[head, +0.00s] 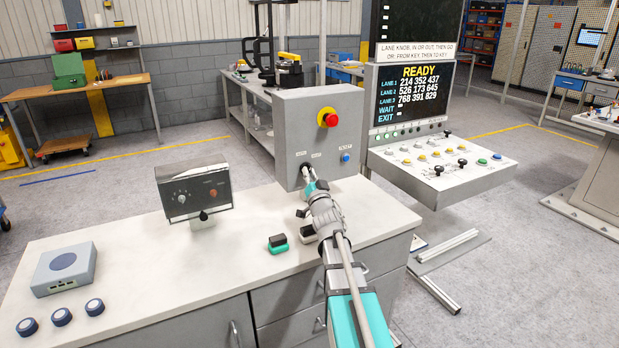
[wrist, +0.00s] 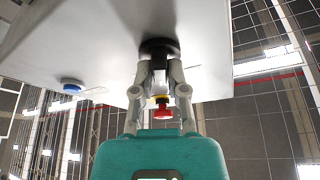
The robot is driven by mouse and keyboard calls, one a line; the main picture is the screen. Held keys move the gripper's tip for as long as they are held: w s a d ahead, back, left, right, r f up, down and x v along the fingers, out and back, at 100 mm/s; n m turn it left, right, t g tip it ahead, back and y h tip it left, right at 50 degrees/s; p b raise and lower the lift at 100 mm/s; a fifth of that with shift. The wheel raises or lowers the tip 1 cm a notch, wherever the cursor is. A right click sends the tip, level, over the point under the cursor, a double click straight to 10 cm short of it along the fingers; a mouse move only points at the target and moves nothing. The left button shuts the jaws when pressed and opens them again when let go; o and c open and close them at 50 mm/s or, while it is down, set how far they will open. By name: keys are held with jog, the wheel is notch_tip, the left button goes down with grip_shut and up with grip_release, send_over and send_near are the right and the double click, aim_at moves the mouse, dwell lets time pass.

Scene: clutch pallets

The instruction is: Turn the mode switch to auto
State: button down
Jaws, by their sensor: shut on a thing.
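A grey control box (head: 292,115) stands at the back right of the bench. The mode switch (wrist: 159,47) is a black round knob low on the box's front. My gripper (head: 308,178) reaches up to the box's lower front and hides most of the switch in the head view. In the wrist view my gripper (wrist: 158,68) has its two fingers closed on either side of the knob's grip. The knob's pointing direction cannot be told. Small labels above the switch are too small to read.
A red stop button (head: 327,119) on a yellow base sits above the switch, and a blue button (head: 346,157) beside it. A small meter box (head: 193,192) stands to the left. A black and green block (head: 278,243) lies near my arm.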

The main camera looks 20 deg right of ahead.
jog(key=n+y, duration=0.2)
jog(key=n, duration=0.1)
jog(key=n+y, duration=0.1)
jog(key=n, duration=0.3)
jog(key=shift+d+t+y+b, duration=0.15)
jog(key=shift+t+y+b, duration=0.15)
jog(key=shift+y, duration=0.1)
jog(key=shift+n, duration=0.3)
jog(key=c, duration=0.7)
grip_release()
jog(key=shift+o, duration=0.2)
